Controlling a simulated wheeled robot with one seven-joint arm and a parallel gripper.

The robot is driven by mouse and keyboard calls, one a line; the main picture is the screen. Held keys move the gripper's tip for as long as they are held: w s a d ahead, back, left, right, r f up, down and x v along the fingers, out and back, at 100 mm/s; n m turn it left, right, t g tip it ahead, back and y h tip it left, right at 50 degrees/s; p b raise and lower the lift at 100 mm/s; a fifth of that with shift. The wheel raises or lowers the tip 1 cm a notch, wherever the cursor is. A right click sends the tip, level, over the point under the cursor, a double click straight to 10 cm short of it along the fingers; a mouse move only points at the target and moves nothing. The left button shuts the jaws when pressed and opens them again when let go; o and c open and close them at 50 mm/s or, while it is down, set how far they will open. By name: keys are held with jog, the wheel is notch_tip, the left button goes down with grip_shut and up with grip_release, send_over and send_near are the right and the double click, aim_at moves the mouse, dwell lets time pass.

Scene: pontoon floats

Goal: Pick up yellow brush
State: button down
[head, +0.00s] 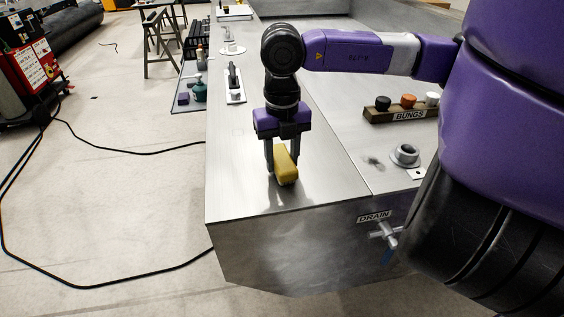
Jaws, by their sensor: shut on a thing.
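The yellow brush (286,167) is between the fingers of my gripper (283,172), near the front end of the metal float's top. My gripper points down and is shut on the brush. The brush is a blocky yellow piece, tilted a little. Its lower end is close to the metal surface, and I cannot tell whether it touches. The fingers hide part of its sides.
The metal float top (242,187) is clear around my gripper. A dark fitting on a white plate (235,86) lies behind it. At right are a BUNGS rack (401,114) and a round fitting (404,154). A DRAIN valve (384,234) sticks out in front. Black cables (130,152) cross the floor.

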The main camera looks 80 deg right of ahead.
aim_at(283, 157)
jog(key=shift+r, duration=0.15)
notch_tip(283, 157, up, 20)
jog(key=b, duration=0.2)
jog(key=shift+b, duration=0.3)
jog(key=c, duration=1.6)
grip_release()
jog(key=c, duration=0.4)
jog(key=shift+s+f, duration=0.1)
jog(key=shift+f, duration=0.1)
